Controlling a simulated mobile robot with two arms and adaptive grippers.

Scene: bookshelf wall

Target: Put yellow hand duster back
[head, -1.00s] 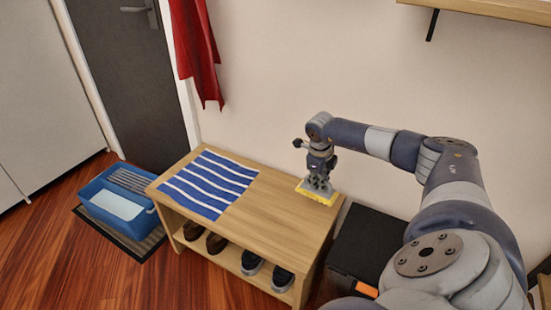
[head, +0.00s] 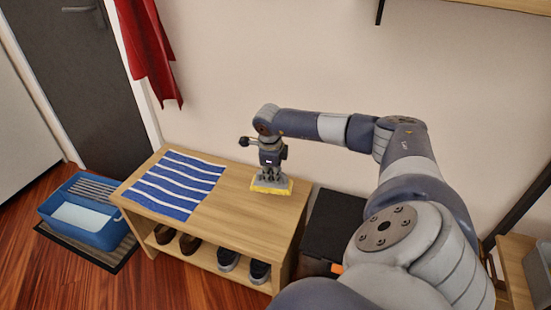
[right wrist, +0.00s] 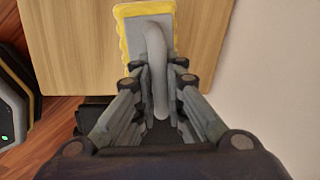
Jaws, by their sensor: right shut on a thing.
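The yellow hand duster (head: 271,187) is at the right part of the wooden shoe bench (head: 240,212), seen as a yellow edge under my right gripper (head: 270,172). In the right wrist view the duster (right wrist: 124,48) shows a grey back with a yellow rim and a grey handle. My right gripper (right wrist: 158,88) is shut on that handle, with a finger on each side. The duster is at or just above the bench top; I cannot tell if it touches. My left gripper is not in view.
A blue-and-white striped cloth (head: 176,184) covers the bench's left part. Shoes (head: 229,259) stand on its lower shelf. A black-topped box (head: 335,222) is right of the bench. A blue basin (head: 85,213) sits on the floor. A wall shelf (head: 480,5) is above.

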